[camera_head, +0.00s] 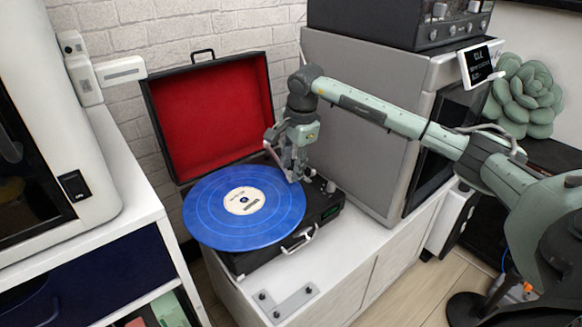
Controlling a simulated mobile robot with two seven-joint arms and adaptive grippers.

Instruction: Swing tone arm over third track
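A blue record (275,220) with a cream label (244,201) lies on the turntable of an open black case (257,258). The case's red-lined lid (210,113) stands up behind it. My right gripper (292,174) points down at the record's back right edge, beside the case's control panel (321,203). The tone arm cannot be made out clearly; the gripper covers the area at that edge. I cannot tell whether the fingers are open or shut on anything. My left gripper is out of view.
A large grey cabinet (355,125) stands close on the right, under my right forearm. A white machine (70,150) stands on the left. A grey metal bracket (290,303) lies in front of the case. The front of the white top is otherwise clear.

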